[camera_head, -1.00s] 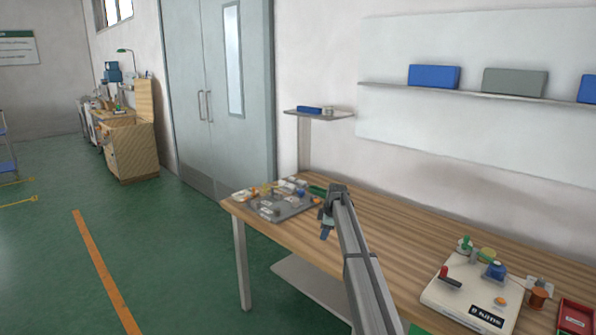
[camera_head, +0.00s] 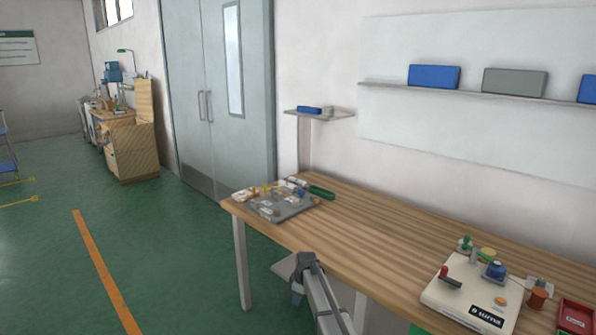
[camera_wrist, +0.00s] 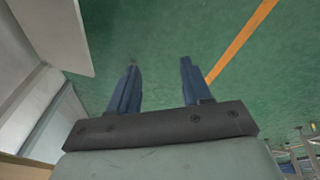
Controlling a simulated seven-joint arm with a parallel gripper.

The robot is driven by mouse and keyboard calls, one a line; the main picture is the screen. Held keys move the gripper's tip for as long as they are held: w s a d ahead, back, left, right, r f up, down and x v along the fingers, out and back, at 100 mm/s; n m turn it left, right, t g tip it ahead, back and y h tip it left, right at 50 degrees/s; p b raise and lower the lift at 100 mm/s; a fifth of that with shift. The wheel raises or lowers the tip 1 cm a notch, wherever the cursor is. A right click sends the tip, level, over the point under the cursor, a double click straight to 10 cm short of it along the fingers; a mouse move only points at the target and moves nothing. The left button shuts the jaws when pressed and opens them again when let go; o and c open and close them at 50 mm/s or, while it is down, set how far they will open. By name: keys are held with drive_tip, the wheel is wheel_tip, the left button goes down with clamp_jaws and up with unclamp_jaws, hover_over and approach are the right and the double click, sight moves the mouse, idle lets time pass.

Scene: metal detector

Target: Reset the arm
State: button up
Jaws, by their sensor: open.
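My gripper (camera_wrist: 158,78) shows in the wrist view with its two blue fingers apart and nothing between them, over the green floor. In the head view my arm comes up from the bottom middle, in front of the table's front edge. The wooden table (camera_head: 390,235) lies behind and to the right of the arm. The arm appears apart from the things on the table.
A grey tray of small parts (camera_head: 281,211) and a green-handled tool (camera_head: 321,192) lie at the table's left end. A white box with knobs (camera_head: 468,290) and a red bin (camera_head: 575,316) stand at the right. The table's middle is clear. Open floor (camera_head: 170,260) lies left.

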drive_tip(key=s+d+f+m+g, duration=0.2)
drive_tip(key=s+d+f, duration=0.2)
drive_tip(key=s+f, duration=0.5)
drive_tip(key=s+d+f+m+g+h, duration=0.1)
drive_tip(key=s+d+f+m, duration=0.4)
drive_tip(key=s, duration=0.9)
drive_tip(key=s+d+f+g, duration=0.2)
drive_tip(key=s+f, duration=0.6)
drive_tip(key=s, duration=0.3)
drive_tip(key=s+d+f+m+g, duration=0.1)
drive_tip(key=s+d+m+g, duration=0.1)
drive_tip(key=s, duration=1.5)
drive_tip(key=s+d+f+m+g, duration=0.1)
drive_tip(key=s+d+m+g, duration=0.1)
drive_tip(key=s, duration=1.5)
drive_tip(key=d+m, duration=0.1)
drive_tip(key=m, duration=0.1)
drive_tip(key=shift+d+f+m, duration=0.15)
drive_tip(key=shift+d+m, duration=0.2)
drive_tip(key=shift+m, duration=0.05)
